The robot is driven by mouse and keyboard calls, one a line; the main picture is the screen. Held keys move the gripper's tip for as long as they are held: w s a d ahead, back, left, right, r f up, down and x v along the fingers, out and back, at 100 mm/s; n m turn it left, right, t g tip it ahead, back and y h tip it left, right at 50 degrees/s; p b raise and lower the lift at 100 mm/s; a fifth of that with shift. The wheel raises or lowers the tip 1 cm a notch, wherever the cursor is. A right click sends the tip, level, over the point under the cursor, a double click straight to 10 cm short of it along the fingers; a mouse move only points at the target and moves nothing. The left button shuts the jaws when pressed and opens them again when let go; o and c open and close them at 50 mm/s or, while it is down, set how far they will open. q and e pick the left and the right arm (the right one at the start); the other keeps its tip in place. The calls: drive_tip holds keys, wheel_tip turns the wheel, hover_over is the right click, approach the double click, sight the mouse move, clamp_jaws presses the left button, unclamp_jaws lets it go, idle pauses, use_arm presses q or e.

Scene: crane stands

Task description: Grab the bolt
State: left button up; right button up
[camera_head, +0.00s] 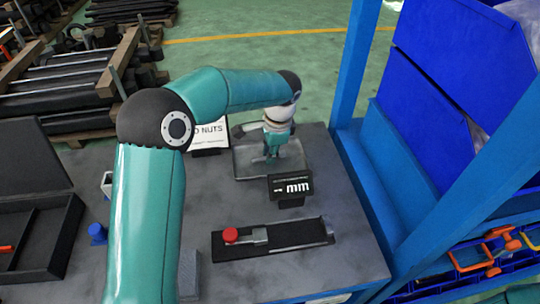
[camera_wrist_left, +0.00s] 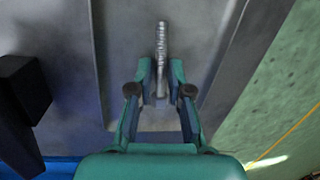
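The bolt (camera_wrist_left: 161,40) is a grey threaded rod lying in a shallow metal tray (camera_wrist_left: 210,25). It points away from my left gripper in the left wrist view. The left gripper (camera_wrist_left: 160,66) is open, with one finger on each side of the bolt's near part and a visible gap beside it. In the head view my left gripper (camera_head: 271,158) points down into the tray (camera_head: 245,168) on the grey table. I cannot make out the bolt in the head view. My right gripper is not in view.
A black display (camera_head: 290,187) stands just in front of the tray, and a white sign (camera_head: 209,136) stands left of it. A black holder with a red-knobbed part (camera_head: 231,235) lies nearer. An open black case (camera_head: 38,240) is at left. Blue racking (camera_head: 350,70) borders the right.

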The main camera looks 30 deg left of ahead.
use_arm(q)
clamp_jaws()
